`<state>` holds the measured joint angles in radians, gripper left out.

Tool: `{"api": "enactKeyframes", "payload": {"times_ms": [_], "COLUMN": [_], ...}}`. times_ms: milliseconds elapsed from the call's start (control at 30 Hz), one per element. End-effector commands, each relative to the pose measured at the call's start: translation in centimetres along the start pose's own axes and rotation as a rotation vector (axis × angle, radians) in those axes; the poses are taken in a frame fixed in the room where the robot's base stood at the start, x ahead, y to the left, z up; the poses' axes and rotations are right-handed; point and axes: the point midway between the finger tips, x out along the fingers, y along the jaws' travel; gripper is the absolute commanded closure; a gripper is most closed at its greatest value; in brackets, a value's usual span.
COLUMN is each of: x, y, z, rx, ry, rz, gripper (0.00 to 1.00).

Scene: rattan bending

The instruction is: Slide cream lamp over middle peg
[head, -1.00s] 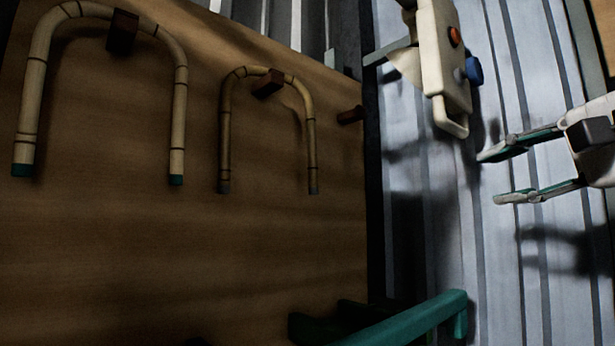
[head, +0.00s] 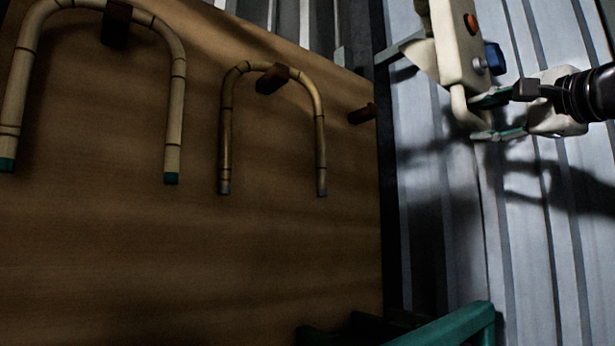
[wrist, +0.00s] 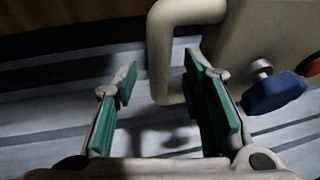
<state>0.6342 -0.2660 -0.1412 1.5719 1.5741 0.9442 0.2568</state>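The cream lamp (head: 456,45) is a cream box with a tube handle, an orange button and a blue knob, at the top right in the head view. In the wrist view its handle (wrist: 160,60) appears between my fingertips, the right finger overlapping part of it. My gripper (head: 476,120) is open beside the handle's lower end; I cannot tell whether it touches. Three brown pegs show on the wooden board. The middle peg (head: 272,79) has a small rattan arch (head: 226,130) over it. The left peg (head: 116,22) bears a larger arch (head: 175,110). The right peg (head: 362,114) is bare.
The wooden board (head: 200,260) fills the left, with clear room below the arches. A green bar (head: 445,328) juts in at the bottom. Grey ribbed metal (head: 420,210) lies behind the lamp and gripper. A grey bracket (head: 398,47) is just left of the lamp.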

Motion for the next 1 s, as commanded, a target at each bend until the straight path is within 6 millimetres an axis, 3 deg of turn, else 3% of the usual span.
{"api": "enactKeyframes", "payload": {"times_ms": [233, 600, 767, 1000], "x": [2.7, 3.1, 3.1, 3.1], "y": [0.0, 0.0, 0.0, 0.1], "z": [0.0, 0.0, 0.0, 0.1], "rx": [0.000, 0.000, 0.000, 0.000], "ry": [0.000, 0.000, 0.000, 0.000], "rz": [0.000, 0.000, 0.000, 0.000], "gripper": [0.62, 0.62, 0.98, 1.00]}}
